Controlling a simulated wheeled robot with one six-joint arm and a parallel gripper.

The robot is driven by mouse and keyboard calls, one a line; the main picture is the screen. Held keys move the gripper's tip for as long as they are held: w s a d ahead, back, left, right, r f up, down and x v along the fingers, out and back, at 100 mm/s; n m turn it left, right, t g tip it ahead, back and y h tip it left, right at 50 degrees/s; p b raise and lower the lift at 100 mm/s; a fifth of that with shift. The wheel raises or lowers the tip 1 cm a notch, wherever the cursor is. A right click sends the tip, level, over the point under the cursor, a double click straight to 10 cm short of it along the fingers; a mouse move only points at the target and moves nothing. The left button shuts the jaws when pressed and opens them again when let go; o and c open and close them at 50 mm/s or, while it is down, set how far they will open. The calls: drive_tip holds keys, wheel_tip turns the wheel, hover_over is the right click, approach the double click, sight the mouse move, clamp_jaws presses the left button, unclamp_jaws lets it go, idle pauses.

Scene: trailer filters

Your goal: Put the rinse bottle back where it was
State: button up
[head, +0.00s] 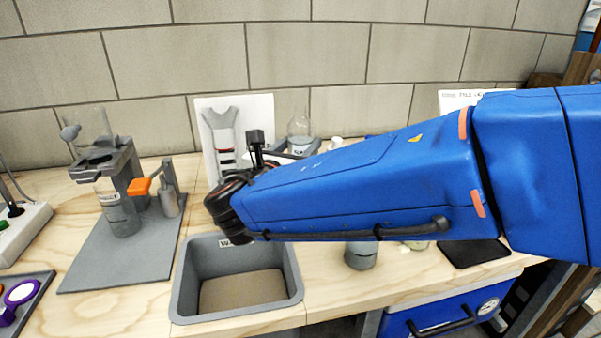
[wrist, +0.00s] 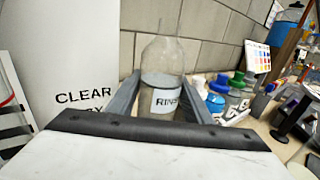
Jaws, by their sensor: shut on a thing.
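The rinse bottle is a clear, round-shouldered bottle with a narrowing neck and a white "RINSE" label (wrist: 165,101). In the wrist view it stands upright between the two grey fingers of my gripper (wrist: 163,88), which is shut on it. In the head view the bottle (head: 299,126) shows behind my arm, near the back wall, with the grey fingers around its lower part. The bottle's base is hidden, so I cannot tell whether it touches the bench.
A white card (head: 262,112) stands left of the bottle. Blue-capped (wrist: 216,101) and green-capped bottles (wrist: 239,95) stand right of it. A grey bin (head: 184,295) is in front. A grey mat (head: 95,275) with a stand lies left. My arm covers much of the bench.

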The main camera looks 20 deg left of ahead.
drive_tip(key=shift+f, duration=3.6)
drive_tip(key=shift+f, duration=0.1)
drive_tip(key=o, duration=1)
drive_tip(key=shift+s, duration=0.5)
drive_tip(key=s, duration=1.1)
drive_tip(key=shift+a, duration=0.2)
